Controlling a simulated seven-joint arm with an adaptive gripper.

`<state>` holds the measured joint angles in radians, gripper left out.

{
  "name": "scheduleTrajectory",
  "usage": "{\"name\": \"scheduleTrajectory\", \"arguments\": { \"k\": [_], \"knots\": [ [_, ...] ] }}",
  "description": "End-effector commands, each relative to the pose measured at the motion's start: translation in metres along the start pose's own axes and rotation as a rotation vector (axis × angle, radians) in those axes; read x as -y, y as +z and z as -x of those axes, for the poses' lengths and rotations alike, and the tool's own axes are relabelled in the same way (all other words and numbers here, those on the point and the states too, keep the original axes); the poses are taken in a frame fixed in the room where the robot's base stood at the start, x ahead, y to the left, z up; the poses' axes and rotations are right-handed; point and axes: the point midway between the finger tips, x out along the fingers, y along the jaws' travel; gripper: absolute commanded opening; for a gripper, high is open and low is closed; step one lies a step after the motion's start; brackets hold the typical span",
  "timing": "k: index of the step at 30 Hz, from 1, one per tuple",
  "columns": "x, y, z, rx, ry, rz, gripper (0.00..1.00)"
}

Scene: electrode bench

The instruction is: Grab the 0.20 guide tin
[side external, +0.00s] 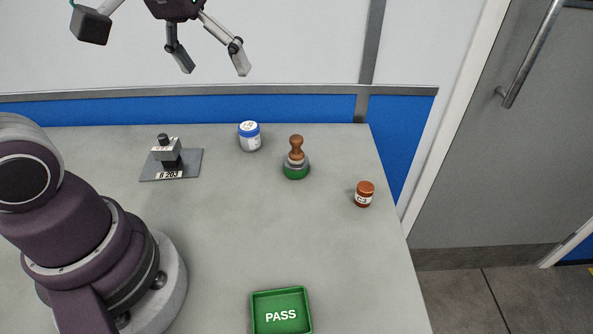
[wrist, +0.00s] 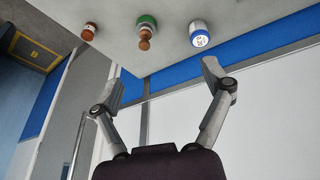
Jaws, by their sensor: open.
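A small white tin with a blue band (side external: 249,137) stands upright near the back edge of the bench. Marks on its top are too small to read surely, so I cannot confirm it is the 0.20 guide tin. It also shows at the top right of the wrist view (wrist: 199,32). My gripper (side external: 215,66) is open and empty, high above the bench's back edge and well apart from the tin. In the wrist view my gripper's fingers (wrist: 162,79) are spread wide with nothing between them.
A wooden-handled stamp on a green base (side external: 296,160) stands right of the tin. A small orange-brown jar (side external: 364,195) is farther right. A green PASS tray (side external: 255,306) lies in front. The bench middle is clear.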

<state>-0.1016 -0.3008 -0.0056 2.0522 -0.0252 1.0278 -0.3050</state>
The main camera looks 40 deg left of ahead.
Motion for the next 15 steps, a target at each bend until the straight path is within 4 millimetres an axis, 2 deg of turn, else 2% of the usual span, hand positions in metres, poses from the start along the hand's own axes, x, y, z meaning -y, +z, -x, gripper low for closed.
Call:
{"name": "scheduleTrajectory", "arguments": {
  "k": [1,3,7,10,12,15],
  "knots": [
    [0.002,-0.019,-0.008,0.037,-0.028,0.113,0.79],
    [0.007,-0.044,-0.022,0.08,-0.066,0.289,0.79],
    [0.023,-0.08,-0.061,0.152,-0.145,0.618,0.79],
    [0.04,-0.097,-0.096,0.196,-0.206,0.852,0.79],
    [0.051,-0.101,-0.117,0.217,-0.243,0.986,0.79],
    [0.063,-0.102,-0.138,0.237,-0.281,1.119,0.79]
  ]
}}
